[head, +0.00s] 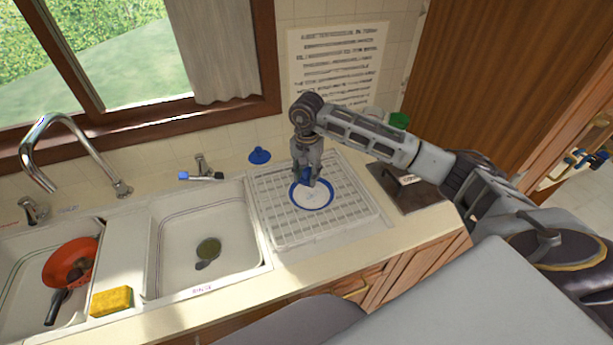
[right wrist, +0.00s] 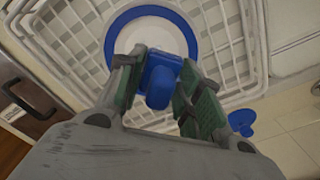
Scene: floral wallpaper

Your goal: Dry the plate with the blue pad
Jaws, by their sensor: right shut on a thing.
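The white plate with a blue rim (head: 313,197) lies in the white wire dish rack (head: 272,222). My right gripper (head: 309,180) reaches down over the back part of the plate. In the right wrist view my right gripper (right wrist: 158,88) is shut on the blue pad (right wrist: 168,68), which has a rounded blue knob facing the camera. The pad lies in front of the plate (right wrist: 130,42) in that view and hides part of it. I cannot tell whether the pad touches the plate. My left gripper is not in view.
A blue stopper-like object (head: 260,156) is behind the rack. Left are a rinse sink (head: 172,270) with a dark utensil, a yellow sponge (head: 112,301) and an orange bowl (head: 70,258) in another sink. A dark tray (head: 420,199) sits right of the rack. A tap (head: 70,135) rises at left.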

